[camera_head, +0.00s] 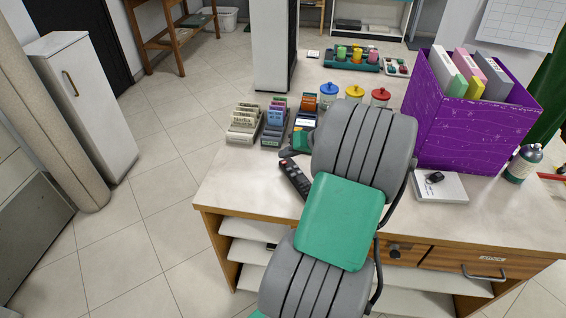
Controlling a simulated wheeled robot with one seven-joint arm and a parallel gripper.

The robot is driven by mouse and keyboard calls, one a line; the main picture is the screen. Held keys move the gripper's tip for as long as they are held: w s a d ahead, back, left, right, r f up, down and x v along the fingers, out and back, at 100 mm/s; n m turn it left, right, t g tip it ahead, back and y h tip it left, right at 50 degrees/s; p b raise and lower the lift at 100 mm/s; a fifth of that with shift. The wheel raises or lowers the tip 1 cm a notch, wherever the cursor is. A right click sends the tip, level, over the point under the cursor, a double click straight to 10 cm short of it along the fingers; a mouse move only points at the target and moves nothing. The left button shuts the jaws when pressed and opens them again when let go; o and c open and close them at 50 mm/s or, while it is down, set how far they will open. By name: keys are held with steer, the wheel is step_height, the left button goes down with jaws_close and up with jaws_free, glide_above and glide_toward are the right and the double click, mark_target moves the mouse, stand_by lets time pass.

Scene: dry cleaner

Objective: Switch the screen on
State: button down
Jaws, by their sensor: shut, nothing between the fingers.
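A black remote control (294,178) with small buttons lies on the counter near its left front edge. My gripper (287,153) shows as a small dark shape just beyond the remote's far end, shut and empty. My own grey and green arm hides part of it. I cannot tell whether the gripper touches the remote. No lit screen face shows; a tall white panel with a dark side (275,45) stands at the counter's back left, and I cannot tell whether it is the screen.
Card holders (245,122) stand left of several coloured-lid jars (355,93). A purple box (466,120) of binders fills the right, near a white pad (440,188) with a dark object on it and a bottle (523,163). A white cabinet (90,100) stands left; the tiled floor between is clear.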

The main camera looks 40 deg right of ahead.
step_height(320, 180, up, 5)
steer(key=p, duration=0.4)
stand_by(0.3)
steer(key=w+a+r+n+g+p, duration=0.1)
steer(key=a+r+n+g, duration=0.1)
steer(key=a, duration=0.6)
steer(key=w+a+r+n+g+p, duration=0.1)
steer(key=w+a+r, duration=0.1)
steer(key=a, duration=0.7)
steer(key=s+a+r+n+g+h+p, duration=0.1)
steer(key=s+a+r+n+g+h, duration=0.1)
steer(key=s+a, duration=1)
steer(key=a+n, duration=0.1)
steer(key=a, duration=0.2)
steer(key=shift+s+r+n+g, duration=0.2)
steer(key=shift+s+n+g, duration=0.1)
steer(key=shift+s+g, duration=0.1)
